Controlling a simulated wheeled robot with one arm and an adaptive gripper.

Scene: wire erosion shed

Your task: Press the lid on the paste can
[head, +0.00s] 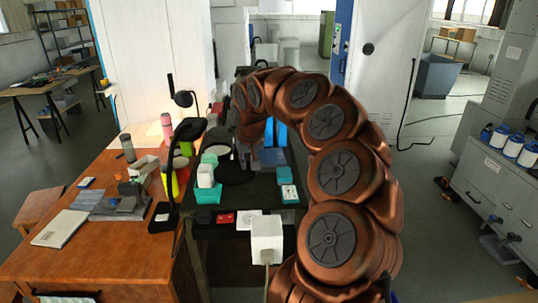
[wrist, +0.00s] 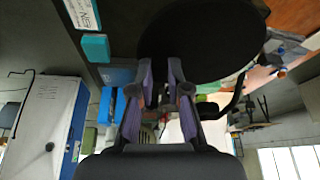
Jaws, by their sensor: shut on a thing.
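My gripper (wrist: 160,72) shows in the wrist view with its two purple-grey fingers closed in on the edge of a wide, flat black disc, which I take to be the lid (wrist: 203,35). In the head view the black lid (head: 234,171) shows over the dark bench top, below the end of my arm. My fingers are hard to make out there.
Teal trays (head: 208,194) with white items stand just left of the lid, and a teal-and-white box (head: 288,192) stands right. A black lamp (head: 188,130) rises at the left over the wooden table (head: 110,240). A white block (head: 266,238) stands in front.

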